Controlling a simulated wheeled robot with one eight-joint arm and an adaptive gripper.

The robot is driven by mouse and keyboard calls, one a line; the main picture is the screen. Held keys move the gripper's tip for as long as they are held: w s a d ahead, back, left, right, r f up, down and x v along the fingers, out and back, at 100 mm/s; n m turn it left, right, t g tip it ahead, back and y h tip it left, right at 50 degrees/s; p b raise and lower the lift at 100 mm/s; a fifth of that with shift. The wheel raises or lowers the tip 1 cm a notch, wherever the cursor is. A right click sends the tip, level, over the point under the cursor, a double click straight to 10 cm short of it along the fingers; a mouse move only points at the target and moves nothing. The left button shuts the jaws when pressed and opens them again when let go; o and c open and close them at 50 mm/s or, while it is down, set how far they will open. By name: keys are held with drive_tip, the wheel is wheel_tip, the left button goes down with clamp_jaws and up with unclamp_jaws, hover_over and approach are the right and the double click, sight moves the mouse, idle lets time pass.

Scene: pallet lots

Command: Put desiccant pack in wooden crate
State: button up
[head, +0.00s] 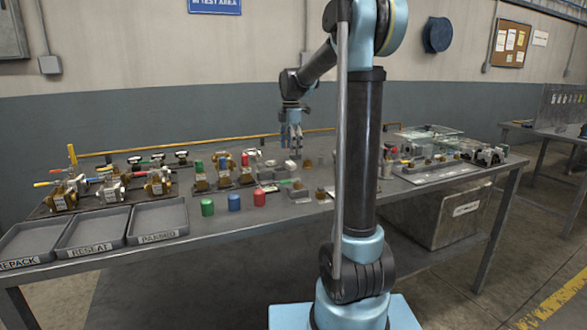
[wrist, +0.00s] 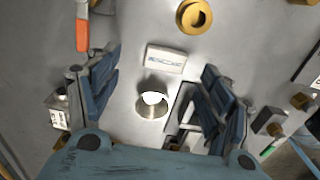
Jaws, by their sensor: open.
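A small white rectangular block with printed marking (wrist: 165,60), which may be the desiccant pack, lies flat on the grey tabletop in the wrist view. My gripper (wrist: 160,78) is open above the table, with its blue fingers spread to either side and nothing between them held. The white block lies between and slightly beyond the fingertips. In the head view my gripper (head: 291,143) points down over the middle of the table; the white block is too small to tell there. I cannot make out a wooden crate for certain; a greyish box with a label (head: 440,217) stands under the table.
A round metal cup-like part (wrist: 152,105) sits close below the white block, and a brass ring (wrist: 194,16) lies beyond it. Valves crowd the table's left and middle. Labelled grey trays (head: 158,219) line the front left. Green, blue and red cylinders (head: 234,202) stand near the front edge.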

sight(292, 162)
drive_tip(key=shift+s+d+f, duration=0.1)
drive_tip(key=shift+s+f, duration=0.05)
drive_tip(key=shift+f, duration=1.25)
drive_tip(key=shift+s+d+f, duration=0.1)
drive_tip(key=shift+f, duration=1.3)
drive_tip(key=c, duration=1)
drive_tip(key=shift+c, duration=0.2)
drive_tip(key=shift+r, duration=0.1)
wheel_tip(292, 162, up, 10)
